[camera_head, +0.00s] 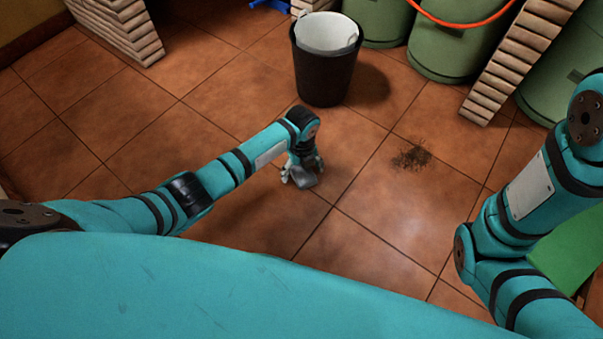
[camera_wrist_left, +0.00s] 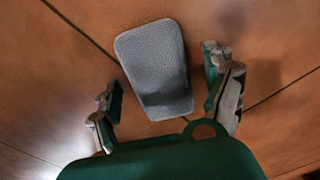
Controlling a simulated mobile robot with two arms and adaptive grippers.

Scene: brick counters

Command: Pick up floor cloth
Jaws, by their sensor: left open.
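The floor cloth is a grey, rounded, textured rectangle (camera_wrist_left: 155,62) lying on the tiled floor in the left wrist view. In the head view only a small grey part of it (camera_head: 307,181) shows under my left gripper. My left gripper (camera_head: 301,174) points down, low over the floor. In the left wrist view the left gripper (camera_wrist_left: 168,100) is open, with one finger on each side of the cloth's near end and visible gaps to it. My right arm shows at the right of the head view, but its gripper is out of sight.
A black bucket with a white lining (camera_head: 325,75) stands beyond my left gripper. A dark dirt patch (camera_head: 411,155) lies on the tiles to the right. Green barrels (camera_head: 455,45) and slatted wood (camera_head: 515,60) stand at the back right. The floor at left is clear.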

